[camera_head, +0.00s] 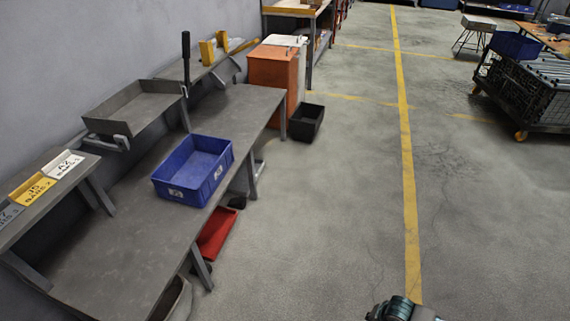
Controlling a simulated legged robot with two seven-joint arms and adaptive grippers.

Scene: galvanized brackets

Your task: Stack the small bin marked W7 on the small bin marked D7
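A blue bin (193,170) stands upright on the long grey workbench, open at the top, and looks empty. It has small pale labels on its near side, too small to read. No marking W7 or D7 can be read on any bin here. Another blue bin (516,45) sits on the black wire cart at the far right; its marking cannot be read either. Neither of my grippers shows. A dark teal rounded part at the bottom edge seems to be a piece of my own arm.
The grey workbench (120,240) runs along the left wall, with a tilted grey tray (135,107) above it. A red bin (215,232) is below its edge. A black bin (306,122) stands on the floor by an orange cabinet (273,72). The wire cart (530,90) is right; the middle floor is clear.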

